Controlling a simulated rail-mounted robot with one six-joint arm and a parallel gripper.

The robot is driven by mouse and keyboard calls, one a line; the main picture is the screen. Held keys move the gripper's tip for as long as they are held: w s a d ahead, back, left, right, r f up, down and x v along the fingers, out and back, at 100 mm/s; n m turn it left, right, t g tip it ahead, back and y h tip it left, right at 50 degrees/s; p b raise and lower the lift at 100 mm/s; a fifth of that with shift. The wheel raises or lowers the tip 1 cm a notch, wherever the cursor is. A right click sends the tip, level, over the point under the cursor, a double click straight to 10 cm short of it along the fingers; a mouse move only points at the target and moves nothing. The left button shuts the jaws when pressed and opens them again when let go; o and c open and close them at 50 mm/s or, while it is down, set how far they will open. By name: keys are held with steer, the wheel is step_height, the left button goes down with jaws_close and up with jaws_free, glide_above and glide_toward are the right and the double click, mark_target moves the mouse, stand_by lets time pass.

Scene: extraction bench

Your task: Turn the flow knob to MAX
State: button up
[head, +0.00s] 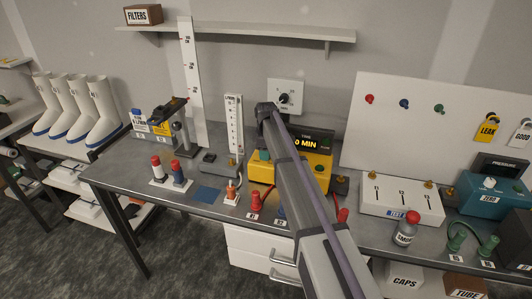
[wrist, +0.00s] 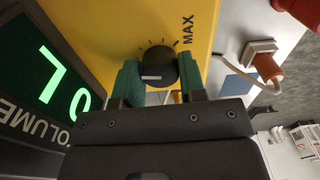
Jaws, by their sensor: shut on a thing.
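The flow knob (wrist: 157,64) is a round black dial with a white pointer mark on the yellow unit (wrist: 115,25). Tick marks surround it, and the word MAX (wrist: 187,30) is printed to its upper right in the wrist view. My gripper (wrist: 159,80) is shut on the knob, one green fingertip on each side. The white mark sits low on the knob's face, toward the left fingertip, away from MAX.
A dark display (wrist: 45,75) with green characters stands beside the unit. A wall dial (head: 284,98) is behind.

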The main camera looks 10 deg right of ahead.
steer(key=m, duration=1.2)
steer(key=shift+m, duration=0.4)
steer(key=m, duration=0.6)
steer(key=shift+a, duration=0.1)
steer(key=m, duration=0.6)
steer(key=shift+m, duration=0.3)
steer(key=o, duration=0.9)
